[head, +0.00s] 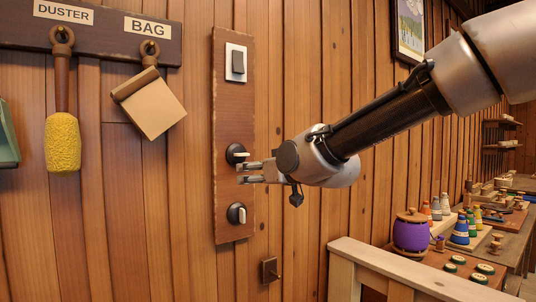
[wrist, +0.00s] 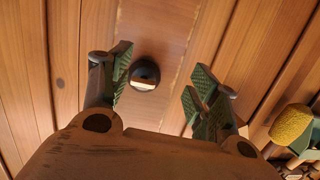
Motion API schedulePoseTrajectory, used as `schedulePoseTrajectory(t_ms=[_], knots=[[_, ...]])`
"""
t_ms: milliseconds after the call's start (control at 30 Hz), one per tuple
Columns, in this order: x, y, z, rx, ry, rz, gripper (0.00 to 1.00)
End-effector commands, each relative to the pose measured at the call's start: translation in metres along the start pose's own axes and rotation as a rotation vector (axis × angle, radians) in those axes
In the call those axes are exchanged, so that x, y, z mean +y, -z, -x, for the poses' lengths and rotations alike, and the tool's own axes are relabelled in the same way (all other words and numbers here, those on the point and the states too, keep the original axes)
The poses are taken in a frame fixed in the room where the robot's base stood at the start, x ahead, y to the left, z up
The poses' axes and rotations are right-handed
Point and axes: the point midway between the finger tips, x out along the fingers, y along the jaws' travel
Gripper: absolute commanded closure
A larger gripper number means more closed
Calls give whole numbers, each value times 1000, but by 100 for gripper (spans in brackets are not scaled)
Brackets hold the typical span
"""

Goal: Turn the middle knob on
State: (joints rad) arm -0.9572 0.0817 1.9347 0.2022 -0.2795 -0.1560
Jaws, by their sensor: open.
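A tall brown panel (head: 233,110) on the plank wall carries a rocker switch at the top and two round black knobs below it. The middle knob (head: 236,153) has a pale bar that looks about level. My gripper (head: 241,172) is open and empty, its fingertips just below and close to that knob. In the wrist view a black knob (wrist: 144,74) with a pale bar shows between the open fingers (wrist: 158,66), nearer the left one. It appears to be the middle knob. Contact cannot be told.
The rocker switch (head: 236,62) is above and the lower knob (head: 236,214) below, its bar near upright. A yellow duster (head: 62,143) and a bag (head: 149,102) hang at left. A wooden rail (head: 400,270) and a bench with a purple pot (head: 410,234) are at right.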

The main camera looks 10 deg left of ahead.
Motion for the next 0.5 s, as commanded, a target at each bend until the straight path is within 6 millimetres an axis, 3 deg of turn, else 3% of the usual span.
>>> schedulePoseTrajectory(t_ms=[33,133,267,500], knots=[[2,19,0,66,-10,3,39],[6,38,2,148,-28,13,39],[8,46,-5,176,-35,26,39],[10,52,-44,173,-35,26,39]])
